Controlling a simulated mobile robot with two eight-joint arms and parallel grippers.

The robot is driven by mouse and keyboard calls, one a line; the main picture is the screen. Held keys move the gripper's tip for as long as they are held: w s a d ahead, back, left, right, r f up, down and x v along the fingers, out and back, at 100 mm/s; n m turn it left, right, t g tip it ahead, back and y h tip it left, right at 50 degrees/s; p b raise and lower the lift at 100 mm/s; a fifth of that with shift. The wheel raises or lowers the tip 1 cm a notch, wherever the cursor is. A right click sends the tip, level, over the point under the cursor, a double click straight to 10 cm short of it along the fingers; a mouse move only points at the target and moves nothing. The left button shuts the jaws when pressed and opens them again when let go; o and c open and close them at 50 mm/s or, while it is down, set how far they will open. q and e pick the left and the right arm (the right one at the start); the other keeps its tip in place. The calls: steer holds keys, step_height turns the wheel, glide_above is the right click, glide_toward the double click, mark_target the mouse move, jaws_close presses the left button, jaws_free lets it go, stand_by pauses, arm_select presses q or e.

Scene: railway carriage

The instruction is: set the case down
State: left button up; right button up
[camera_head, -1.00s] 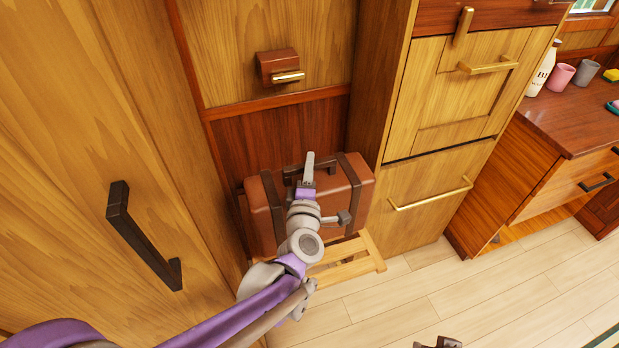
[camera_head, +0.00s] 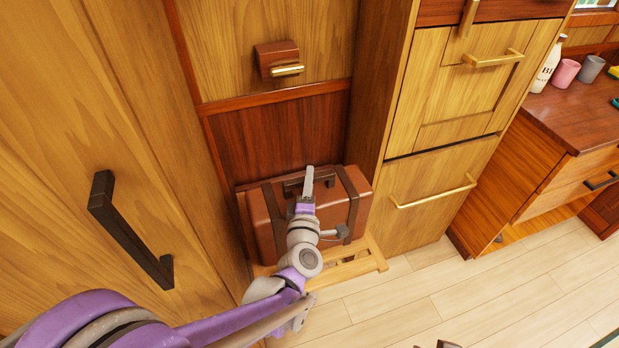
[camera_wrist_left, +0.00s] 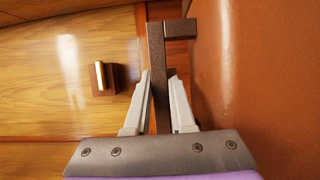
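The brown leather case (camera_head: 330,205) with dark straps stands upright in the nook against the red-brown panel. It is over the light wooden slatted rack (camera_head: 376,262); I cannot tell whether its underside touches the slats. My left gripper (camera_head: 308,180) is at the top of the case, on its dark handle (camera_head: 293,187). In the left wrist view, the two grey fingers (camera_wrist_left: 160,85) are on either side of the handle bar (camera_wrist_left: 157,50), close against it. The case's brown side (camera_wrist_left: 260,80) fills the right of that view.
A tall wooden cabinet with a dark handle (camera_head: 130,230) stands close on the left. Drawers with brass handles (camera_head: 435,192) stand on the right. A brass-barred wall fitting (camera_head: 280,62) is above the case.

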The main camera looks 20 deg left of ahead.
arm_select(q)
steer(key=o, duration=0.5)
steer(key=shift+c, duration=0.2)
steer(key=shift+r, duration=0.15)
steer(key=s+d+m+g+h, duration=0.1)
steer(key=s+d+m+h, duration=0.25)
steer(key=s, duration=0.25)
steer(key=s+d+m+h, duration=0.2)
steer(key=s+d+m, duration=0.1)
steer(key=s+m, duration=0.25)
steer(key=s+a+f+m+g+y, duration=0.1)
steer(key=s+a+f+m+g, duration=0.3)
steer(key=s, duration=0.4)
steer(key=s+a+f+m+g+y, duration=0.1)
steer(key=s+a+f+m+g, duration=0.4)
steer(key=s+f+m+g, duration=0.1)
steer(key=s+m+g, duration=0.1)
steer(key=s+g, duration=0.1)
steer(key=s, duration=0.1)
steer(key=shift+s+a+p, duration=0.2)
steer(key=shift+s+p, duration=0.05)
steer(key=shift+p, duration=0.15)
